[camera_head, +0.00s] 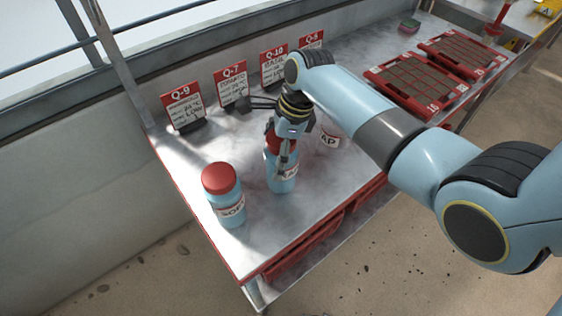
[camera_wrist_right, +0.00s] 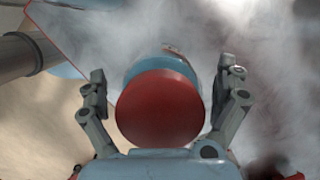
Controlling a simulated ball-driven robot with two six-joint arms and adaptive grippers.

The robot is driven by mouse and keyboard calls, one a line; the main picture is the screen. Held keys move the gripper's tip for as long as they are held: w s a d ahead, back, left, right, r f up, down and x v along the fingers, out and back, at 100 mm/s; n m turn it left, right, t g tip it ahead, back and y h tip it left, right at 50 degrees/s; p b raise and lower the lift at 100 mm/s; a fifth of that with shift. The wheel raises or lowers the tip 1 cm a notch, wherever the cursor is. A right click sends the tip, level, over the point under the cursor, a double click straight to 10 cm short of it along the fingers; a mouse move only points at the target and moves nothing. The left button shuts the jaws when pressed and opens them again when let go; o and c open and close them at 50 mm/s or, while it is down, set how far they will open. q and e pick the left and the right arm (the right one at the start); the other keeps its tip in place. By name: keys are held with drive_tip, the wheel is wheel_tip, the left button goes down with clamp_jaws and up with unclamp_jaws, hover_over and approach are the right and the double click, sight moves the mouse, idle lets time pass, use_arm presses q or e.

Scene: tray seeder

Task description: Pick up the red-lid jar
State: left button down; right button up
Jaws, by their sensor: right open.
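Two blue jars with red lids stand upright near the front-left end of the metal table. The left jar (camera_head: 222,192) is clear of the gripper. My right gripper (camera_head: 283,158) points down over the other jar (camera_head: 273,179), and a finger hides part of its front and label. In the right wrist view that jar's red lid (camera_wrist_right: 160,108) lies between the two spread fingers of my right gripper (camera_wrist_right: 166,88). Gaps show on both sides of the lid. My left gripper is not in view.
Sign cards (camera_head: 183,107) line the back edge. Red seed trays (camera_head: 410,85) lie at the far right. Bare tabletop (camera_head: 262,232) shows in front of the jars.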

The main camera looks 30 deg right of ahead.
drive_tip(key=c, duration=1.6)
drive_tip(key=shift+c, duration=0.5)
drive_tip(key=shift+r, duration=0.15)
